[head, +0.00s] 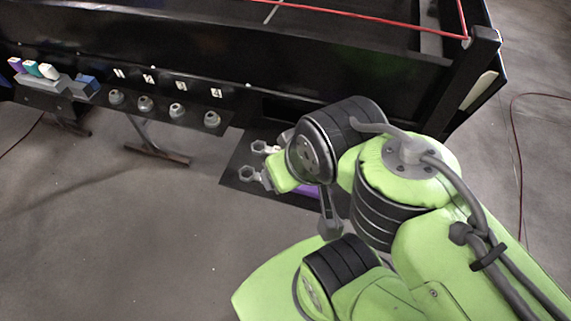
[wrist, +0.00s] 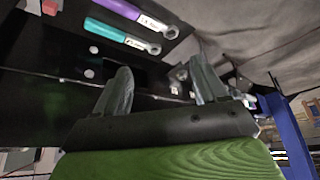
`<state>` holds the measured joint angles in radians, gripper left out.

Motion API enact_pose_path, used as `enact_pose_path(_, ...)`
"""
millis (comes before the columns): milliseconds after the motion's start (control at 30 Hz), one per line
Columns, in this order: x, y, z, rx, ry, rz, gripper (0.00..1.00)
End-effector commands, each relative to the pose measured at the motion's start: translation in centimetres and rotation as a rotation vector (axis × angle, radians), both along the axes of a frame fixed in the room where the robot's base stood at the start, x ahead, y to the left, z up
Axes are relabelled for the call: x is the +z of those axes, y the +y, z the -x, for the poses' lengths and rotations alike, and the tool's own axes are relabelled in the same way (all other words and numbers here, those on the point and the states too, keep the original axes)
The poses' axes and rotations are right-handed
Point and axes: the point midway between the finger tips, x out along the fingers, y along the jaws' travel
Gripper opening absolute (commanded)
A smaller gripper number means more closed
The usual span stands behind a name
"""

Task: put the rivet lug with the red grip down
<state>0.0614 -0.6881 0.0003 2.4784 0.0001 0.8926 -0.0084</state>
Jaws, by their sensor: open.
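My gripper (wrist: 162,88) is open in the wrist view, with nothing visible between its two grey fingers. A small red piece (wrist: 50,6) shows at the top left edge of the wrist view, away from the fingers. It may be part of the red grip, but too little shows to tell. A tool with a purple handle (wrist: 118,7) and one with a teal handle (wrist: 104,28) lie side by side beyond the fingers, their ring ends to the right. In the head view my arm hides my gripper and most of the purple handle (head: 306,190).
A dark plate (head: 235,170) beside the black conveyor frame (head: 190,60) bears grey ring-ended tools (head: 248,174). Several round knobs (head: 177,111) line a numbered strip. Coloured handles (head: 32,70) stand at the far left. A blue post (wrist: 288,135) is at right in the wrist view.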

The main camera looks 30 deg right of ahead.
Motion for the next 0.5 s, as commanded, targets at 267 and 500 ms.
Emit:
enact_pose_path(267,0.1,1.0,0.9,0.057,-0.03,-0.002,0.54)
enact_pose_path(500,-1.5,-6.5,-3.0,0.233,0.171,0.151,0.54)
